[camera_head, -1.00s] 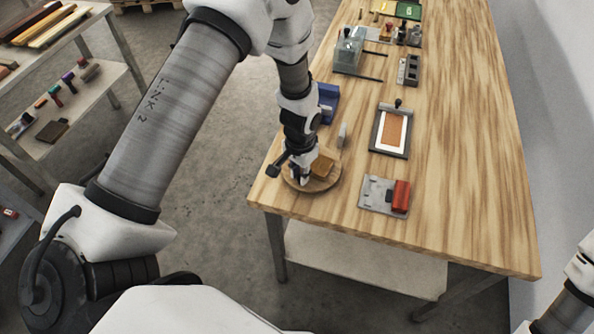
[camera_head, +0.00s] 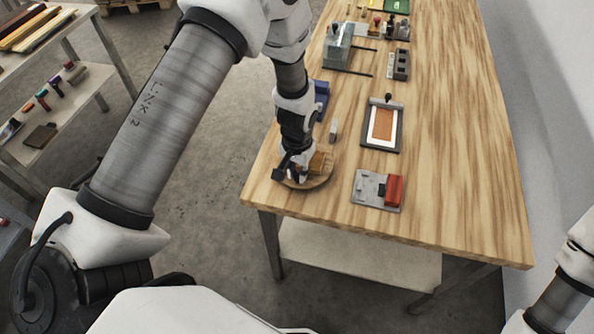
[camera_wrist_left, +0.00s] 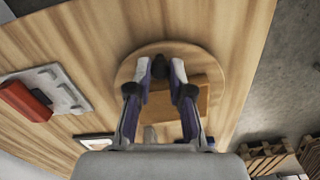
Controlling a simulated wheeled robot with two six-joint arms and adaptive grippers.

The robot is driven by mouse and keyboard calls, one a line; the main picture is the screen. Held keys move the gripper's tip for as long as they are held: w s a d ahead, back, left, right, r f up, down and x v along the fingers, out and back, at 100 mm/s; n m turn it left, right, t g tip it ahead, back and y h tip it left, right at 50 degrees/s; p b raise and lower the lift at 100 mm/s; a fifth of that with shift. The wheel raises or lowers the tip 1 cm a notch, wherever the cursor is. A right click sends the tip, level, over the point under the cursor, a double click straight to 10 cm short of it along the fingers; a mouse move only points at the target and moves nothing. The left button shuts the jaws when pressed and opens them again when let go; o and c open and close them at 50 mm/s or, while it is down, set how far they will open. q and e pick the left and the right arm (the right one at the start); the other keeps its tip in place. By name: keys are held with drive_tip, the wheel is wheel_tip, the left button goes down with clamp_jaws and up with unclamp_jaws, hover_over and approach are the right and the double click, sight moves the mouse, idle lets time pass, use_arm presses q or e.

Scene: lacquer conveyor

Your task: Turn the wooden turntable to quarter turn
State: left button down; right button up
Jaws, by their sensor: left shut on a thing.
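The round wooden turntable (camera_head: 322,181) lies near the left front corner of the workbench. A brown wooden block (camera_head: 319,161) sits on it, and the wrist view shows the block (camera_wrist_left: 203,97) beside the fingers. My left gripper (camera_head: 292,181) points down at the turntable. In the wrist view its fingertips (camera_wrist_left: 162,72) close around a dark knob (camera_wrist_left: 160,80) near the turntable's edge (camera_wrist_left: 207,62). The fingers hide part of the knob and block. My right gripper is out of view; only part of my right arm shows at the lower right.
A grey plate with a red block (camera_head: 393,190) lies right of the turntable. A framed board (camera_head: 383,127) lies behind it. A blue holder (camera_head: 320,98) and a small pale upright piece (camera_head: 333,130) stand behind the turntable. The right side of the workbench (camera_head: 465,170) is clear.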

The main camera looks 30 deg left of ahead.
use_arm(q)
drive_tip(key=shift+s+f, duration=0.25)
drive_tip(key=shift+s, duration=0.05)
drive_tip(key=c, duration=1.1)
unclamp_jaws()
drive_tip(key=shift+o, duration=0.2)
drive_tip(key=shift+w+a, duration=0.1)
drive_tip(key=shift+w, duration=0.15)
drive_tip(key=shift+r, duration=0.1)
wheel_tip(320, 180, up, 12)
